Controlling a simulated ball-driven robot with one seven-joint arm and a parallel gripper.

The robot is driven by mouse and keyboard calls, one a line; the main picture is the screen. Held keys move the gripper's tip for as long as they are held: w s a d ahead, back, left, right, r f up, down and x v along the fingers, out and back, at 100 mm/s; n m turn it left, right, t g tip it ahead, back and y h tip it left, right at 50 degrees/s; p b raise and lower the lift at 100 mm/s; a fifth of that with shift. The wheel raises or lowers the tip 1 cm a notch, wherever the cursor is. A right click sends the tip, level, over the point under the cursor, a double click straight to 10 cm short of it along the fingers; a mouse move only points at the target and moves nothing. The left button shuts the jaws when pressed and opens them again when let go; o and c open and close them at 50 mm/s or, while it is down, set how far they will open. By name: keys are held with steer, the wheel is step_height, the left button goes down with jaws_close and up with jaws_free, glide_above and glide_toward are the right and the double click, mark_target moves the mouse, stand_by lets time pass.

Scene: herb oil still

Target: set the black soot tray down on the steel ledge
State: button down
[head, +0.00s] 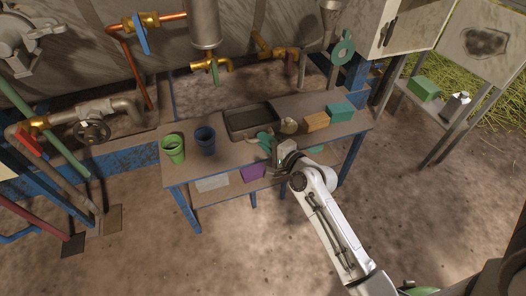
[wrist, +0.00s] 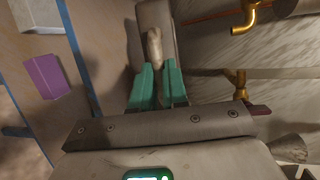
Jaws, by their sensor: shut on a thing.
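The black soot tray (head: 250,118) looks like a dark, shallow rectangular pan at the middle of the bench in the head view. A grey strip that seems to be part of it (wrist: 155,14) runs up from my fingers in the wrist view. My gripper (head: 266,138) is at the tray's front right corner. Its two teal fingers (wrist: 159,86) are closed with a narrow gap, apparently on the tray's edge; the contact is mostly hidden. Whether the tray touches the bench is unclear. I cannot pick out the steel ledge with certainty.
Green (head: 173,148) and blue (head: 205,140) cups stand on the bench's left. A beige lump (head: 289,126), an orange block (head: 316,121) and a teal box (head: 340,111) are on its right. A purple box (head: 252,173) lies below. Brass pipes (head: 225,65) hang behind.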

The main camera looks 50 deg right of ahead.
mark_target(264, 156)
steer(key=shift+w+a+f, duration=0.1)
steer(key=shift+w+f, duration=0.2)
step_height(264, 156, down, 3)
steer(key=shift+w+f+b, duration=0.1)
steer(key=shift+f+b, duration=0.1)
steer(key=shift+b, duration=1.05)
steer(key=c, duration=1.4)
jaws_free()
steer(key=shift+a+r, duration=0.1)
